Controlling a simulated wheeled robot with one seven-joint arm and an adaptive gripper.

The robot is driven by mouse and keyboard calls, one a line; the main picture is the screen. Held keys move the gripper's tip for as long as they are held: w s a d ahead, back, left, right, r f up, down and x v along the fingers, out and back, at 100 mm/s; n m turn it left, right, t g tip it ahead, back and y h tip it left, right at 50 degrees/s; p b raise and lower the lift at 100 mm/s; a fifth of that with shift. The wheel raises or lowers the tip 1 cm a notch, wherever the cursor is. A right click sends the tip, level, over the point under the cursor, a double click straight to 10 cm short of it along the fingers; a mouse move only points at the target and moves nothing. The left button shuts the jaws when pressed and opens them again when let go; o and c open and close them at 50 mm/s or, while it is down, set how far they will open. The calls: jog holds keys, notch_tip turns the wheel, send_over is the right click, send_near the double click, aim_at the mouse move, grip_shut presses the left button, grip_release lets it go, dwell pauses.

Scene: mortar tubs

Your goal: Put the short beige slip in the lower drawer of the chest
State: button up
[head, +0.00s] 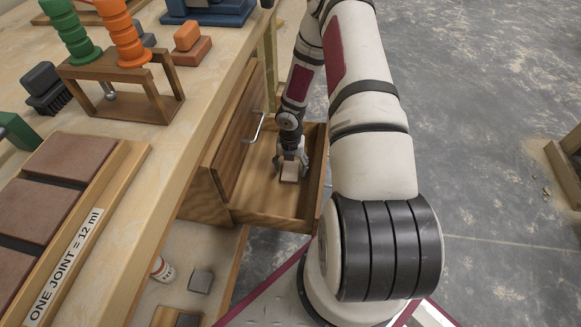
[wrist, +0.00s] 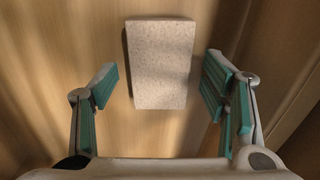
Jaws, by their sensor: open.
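The short beige slip (head: 290,171) lies in the pulled-out lower drawer (head: 262,212) of the wooden chest (head: 204,190). In the wrist view the slip (wrist: 160,65) is a pale speckled block on the wooden drawer floor. My gripper (head: 291,163) is down inside the drawer at the slip. In the wrist view my gripper (wrist: 158,90) is open, with one green-padded finger on each side of the slip. Gaps show between the slip and both fingers. The upper drawer (head: 241,138), with a metal handle, looks closed.
The workbench (head: 160,195) edge runs along the left of the chest. On it are a wooden rack (head: 120,88) with orange and green handles, brushes and a brick tray (head: 110,190). A lower shelf (head: 225,265) holds a small grey block (head: 201,281). Open floor (head: 480,140) lies right.

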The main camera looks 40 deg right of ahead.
aim_at(290, 170)
notch_tip(290, 170, up, 12)
jog(key=p, duration=0.5)
jog(key=shift+f, duration=0.15)
